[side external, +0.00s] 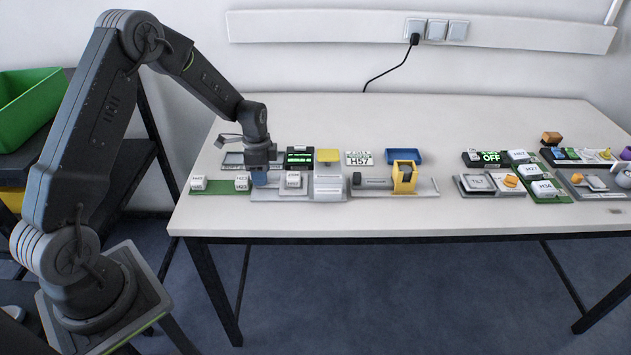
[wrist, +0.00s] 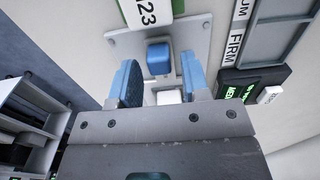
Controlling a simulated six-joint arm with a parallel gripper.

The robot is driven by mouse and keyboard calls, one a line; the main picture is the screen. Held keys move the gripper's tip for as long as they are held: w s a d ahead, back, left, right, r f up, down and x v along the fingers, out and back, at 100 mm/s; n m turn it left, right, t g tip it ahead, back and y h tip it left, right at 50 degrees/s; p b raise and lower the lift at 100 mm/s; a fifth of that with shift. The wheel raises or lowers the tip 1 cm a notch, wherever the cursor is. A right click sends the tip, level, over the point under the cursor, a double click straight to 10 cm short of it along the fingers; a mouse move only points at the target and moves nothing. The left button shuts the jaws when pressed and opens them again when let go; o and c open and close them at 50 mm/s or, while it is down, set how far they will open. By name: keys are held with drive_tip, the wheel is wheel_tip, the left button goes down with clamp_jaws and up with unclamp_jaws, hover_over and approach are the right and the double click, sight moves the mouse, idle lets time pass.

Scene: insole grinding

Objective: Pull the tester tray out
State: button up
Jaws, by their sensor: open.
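My gripper (side external: 260,178) is low over the left part of the table, just right of a white labelled block. In the wrist view its two blue fingers (wrist: 159,66) stand apart, one on each side of a blue knob (wrist: 158,57). The knob stands on a light grey plate (wrist: 190,40), which looks like the tester tray or its base. A small white piece (wrist: 168,97) shows between the fingers, nearer the gripper body. In the side view the gripper hides the knob.
White labelled blocks (side external: 198,183) sit on a green mat (side external: 213,187) at left. A black display with green text (side external: 299,158) stands behind the tester area. A yellow-topped unit (side external: 328,157) and a yellow frame (side external: 404,177) stand to the right. The table's front strip is clear.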

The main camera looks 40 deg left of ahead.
drive_tip(key=shift+r, duration=2.4)
drive_tip(key=shift+r, duration=0.1)
drive_tip(key=s+d+r+n+t, duration=0.15)
drive_tip(key=s+d+r, duration=0.3)
drive_tip(key=r, duration=0.45)
drive_tip(key=s+d+r+n+t, duration=0.1)
drive_tip(key=s+d+r+n, duration=0.25)
drive_tip(key=d+r, duration=0.35)
drive_tip(key=s+d+r+n+t, duration=0.1)
drive_tip(key=s+d+r+n, duration=0.1)
drive_tip(key=s, duration=0.6)
drive_tip(key=s+d+r+n+t, duration=0.2)
drive_tip(key=s+d+r, duration=0.1)
drive_tip(key=s, duration=0.5)
drive_tip(key=shift+d+r, duration=0.25)
drive_tip(key=shift+d, duration=0.15)
